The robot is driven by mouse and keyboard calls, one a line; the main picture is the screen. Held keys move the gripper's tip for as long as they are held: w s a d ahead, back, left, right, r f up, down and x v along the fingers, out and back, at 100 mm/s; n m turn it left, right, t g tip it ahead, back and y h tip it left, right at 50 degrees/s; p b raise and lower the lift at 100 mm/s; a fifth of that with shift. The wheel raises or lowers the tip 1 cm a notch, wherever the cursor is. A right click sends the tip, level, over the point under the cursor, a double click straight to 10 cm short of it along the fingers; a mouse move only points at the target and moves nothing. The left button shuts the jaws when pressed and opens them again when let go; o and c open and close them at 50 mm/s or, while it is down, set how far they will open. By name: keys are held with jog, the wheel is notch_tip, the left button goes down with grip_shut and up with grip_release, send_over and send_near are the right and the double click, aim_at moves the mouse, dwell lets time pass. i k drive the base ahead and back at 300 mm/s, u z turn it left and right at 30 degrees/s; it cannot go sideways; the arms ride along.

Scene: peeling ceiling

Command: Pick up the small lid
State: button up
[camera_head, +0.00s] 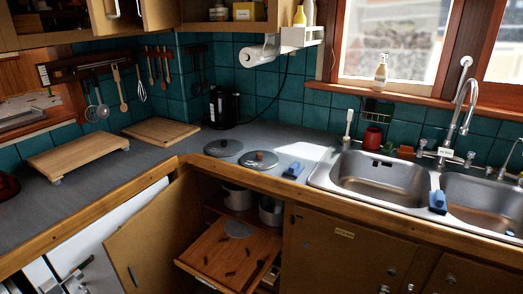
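Two round grey lids lie flat on the counter at the corner. One lid (223,147) is farther back and left. The other lid (259,160) is nearer and right, with a pale knob in its middle. They look similar in size, so I cannot tell which is the small lid. My gripper is not in view.
The counter (165,170) is mostly clear left of the lids. Blue object (293,170) and the sink (378,180) are right of them. Black appliance (221,107) stands behind. An open cabinet door (150,240) and the pull-out board (213,257) jut out below.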

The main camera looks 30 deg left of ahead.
aim_at(256, 160)
jog(key=u, duration=0.5)
jog(key=i, duration=1.1)
jog(key=u, duration=1.95)
jog(key=i, duration=1.05)
jog(key=u, duration=0.85)
jog(key=i, duration=0.7)
